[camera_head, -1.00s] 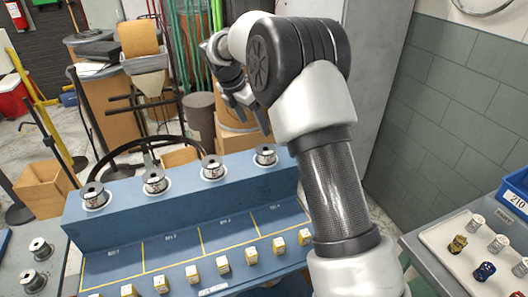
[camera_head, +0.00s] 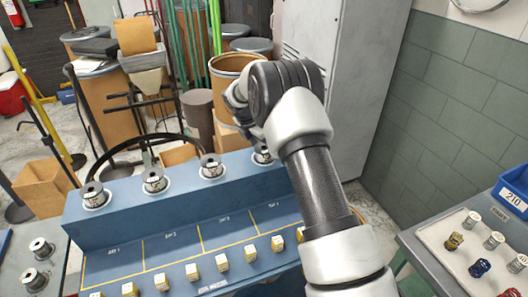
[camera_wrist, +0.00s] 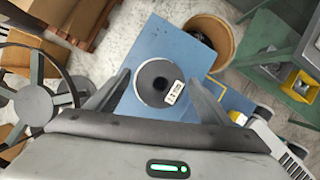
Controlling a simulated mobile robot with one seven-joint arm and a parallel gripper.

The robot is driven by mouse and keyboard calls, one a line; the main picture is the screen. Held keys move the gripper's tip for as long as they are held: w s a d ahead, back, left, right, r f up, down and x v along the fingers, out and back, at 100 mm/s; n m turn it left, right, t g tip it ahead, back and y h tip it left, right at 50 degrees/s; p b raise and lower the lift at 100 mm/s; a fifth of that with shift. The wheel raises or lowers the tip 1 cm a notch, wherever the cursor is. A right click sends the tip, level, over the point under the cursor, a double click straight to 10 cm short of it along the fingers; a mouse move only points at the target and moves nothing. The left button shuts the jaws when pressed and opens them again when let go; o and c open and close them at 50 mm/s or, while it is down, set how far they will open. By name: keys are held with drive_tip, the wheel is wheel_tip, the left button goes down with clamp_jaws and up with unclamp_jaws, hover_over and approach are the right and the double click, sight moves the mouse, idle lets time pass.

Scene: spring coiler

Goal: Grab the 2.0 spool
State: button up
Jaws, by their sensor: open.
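Several silver spools stand in a row on top of the blue bench, including ones at the left (camera_head: 94,196), in the middle (camera_head: 154,181) and right of middle (camera_head: 211,166). The rightmost spool (camera_head: 262,157) is partly hidden by my arm. I cannot read the labels, so I cannot tell which is the 2.0 spool. My gripper (camera_wrist: 158,80) is open, its fingers on either side of a dark grey spool (camera_wrist: 151,91) with a white label, seen from above. The fingers look apart from it. In the head view, my gripper is mostly hidden behind my arm.
The blue bench (camera_head: 130,222) has yellow-marked bays with several small blocks along its front. Two more spools stand at the left (camera_head: 34,278). A round brown drum (camera_head: 228,66) stands behind the bench. A side table at right (camera_head: 430,245) holds small coils and a blue bin (camera_head: 513,192).

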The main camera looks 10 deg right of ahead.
drive_tip(key=shift+w+d+f, duration=0.1)
drive_tip(key=shift+d+f, duration=0.05)
drive_tip(key=shift+f, duration=0.25)
drive_tip(key=c, duration=1.4)
drive_tip(key=shift+c, duration=0.2)
drive_tip(key=shift+r, duration=0.15)
